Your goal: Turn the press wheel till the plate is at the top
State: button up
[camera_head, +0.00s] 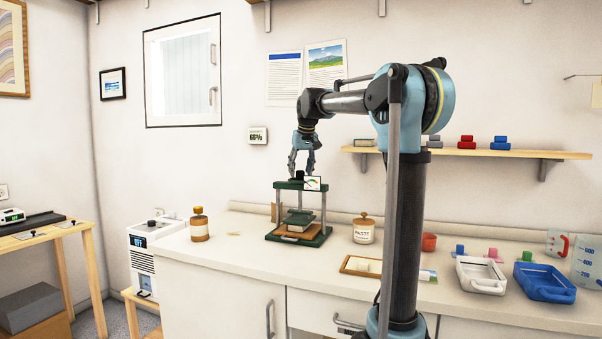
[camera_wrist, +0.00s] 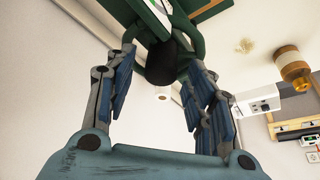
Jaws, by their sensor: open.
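The green press (camera_head: 325,213) stands on the counter, with a black knob-like wheel hub (camera_head: 299,174) on its top bar. The hub also shows in the wrist view (camera_wrist: 161,65), between my fingers. The press plate (camera_head: 299,216) appears as a dark green slab low in the frame, just above a brown board on the base. A small gauge card (camera_head: 313,183) with a green arc is at the top bar's right. My gripper (camera_head: 302,170) points down from above the press, open, its fingers on either side of the hub. I cannot tell whether they touch it.
A paste jar (camera_head: 363,229) stands right of the press, and a brown bottle (camera_head: 199,224) stands farther left. A framed print (camera_head: 358,272) lies on the counter in front. White (camera_head: 481,281) and blue (camera_head: 543,291) trays are at the right, under a wall shelf (camera_head: 480,153).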

jog(key=shift+w+f, duration=0.1)
jog(key=shift+f, duration=0.1)
jog(key=c, duration=1.1)
jog(key=shift+o, duration=0.2)
jog(key=n+y, duration=0.1)
jog(key=n, duration=0.3)
jog(key=shift+d+g, duration=0.15)
jog(key=shift+g, duration=0.25)
jog(key=shift+w+n+g+y, duration=0.1)
jog(key=shift+n+g+y, duration=0.3)
jog(key=shift+n, duration=0.85)
jog(key=shift+w+n+g+y, duration=0.1)
jog(key=shift+n+g+y, duration=0.25)
jog(key=shift+n, duration=0.9)
